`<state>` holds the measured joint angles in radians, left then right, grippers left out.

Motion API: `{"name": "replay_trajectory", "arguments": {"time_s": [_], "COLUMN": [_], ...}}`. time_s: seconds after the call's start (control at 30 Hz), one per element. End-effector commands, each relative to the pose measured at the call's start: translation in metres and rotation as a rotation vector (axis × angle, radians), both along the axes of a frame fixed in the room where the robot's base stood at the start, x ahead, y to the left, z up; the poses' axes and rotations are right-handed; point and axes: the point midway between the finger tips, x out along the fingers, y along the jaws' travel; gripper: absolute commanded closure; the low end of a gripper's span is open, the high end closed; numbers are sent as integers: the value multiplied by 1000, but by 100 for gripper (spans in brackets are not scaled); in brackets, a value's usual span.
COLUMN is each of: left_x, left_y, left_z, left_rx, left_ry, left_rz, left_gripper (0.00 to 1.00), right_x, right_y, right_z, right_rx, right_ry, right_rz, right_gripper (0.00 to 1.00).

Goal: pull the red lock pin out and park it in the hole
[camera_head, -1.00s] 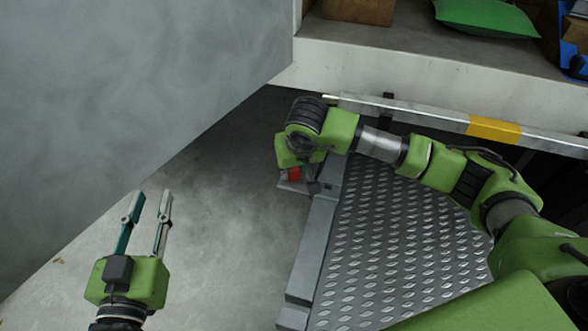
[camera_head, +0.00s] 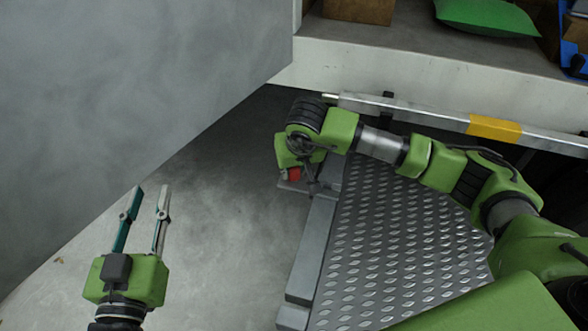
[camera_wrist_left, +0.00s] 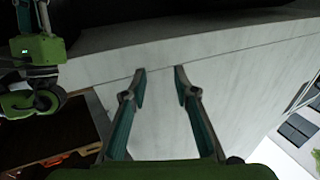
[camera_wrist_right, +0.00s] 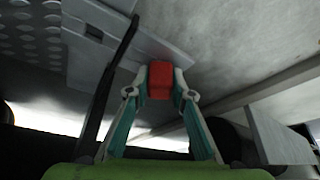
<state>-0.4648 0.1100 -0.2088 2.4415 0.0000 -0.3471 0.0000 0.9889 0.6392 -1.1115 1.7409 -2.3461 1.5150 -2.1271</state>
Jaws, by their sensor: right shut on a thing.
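The red lock pin (camera_wrist_right: 160,80) shows as a red block between my right gripper's fingertips in the right wrist view. It also shows as a small red patch (camera_head: 293,174) in the head view, beside the metal side edge of the tread plate. My right gripper (camera_wrist_right: 160,88) is shut on it; the head view shows the pin partly covered by the gripper. Whether the pin is still seated cannot be told, and the hole cannot be made out. My left gripper (camera_head: 151,203) is open and empty over the grey floor; its spread fingers show in the left wrist view (camera_wrist_left: 160,78).
The tread plate (camera_head: 370,255) lies under my right arm. A metal rail with a yellow band (camera_head: 494,128) runs behind it, below the ledge (camera_head: 420,85). A large grey panel (camera_head: 130,90) fills the upper left. The floor (camera_head: 225,230) between the grippers is clear.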

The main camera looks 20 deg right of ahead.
Motion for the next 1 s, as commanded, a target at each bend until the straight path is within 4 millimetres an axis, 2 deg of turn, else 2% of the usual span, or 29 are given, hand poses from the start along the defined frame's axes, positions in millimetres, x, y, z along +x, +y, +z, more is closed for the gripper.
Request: {"name": "replay_trajectory", "arguments": {"time_s": [0.87,0.9,0.97,1.0], "left_x": [0,0,0,0], "left_y": [-2,-2,-2,-2], "left_z": [12,12,12,12], "left_rx": [-16,-16,-16,-16], "left_ry": [-57,-59,-60,-60], "left_rz": [-4,-4,-4,-4], "left_gripper": [73,73,73,73], "right_x": [0,0,0,0], "right_y": [0,0,0,0], "right_z": [-3,-3,-3,-3], "right_rx": [0,0,0,0], "right_ry": [0,0,0,0], "right_rz": [0,0,0,0], "right_gripper": [100,71,59,59]}}
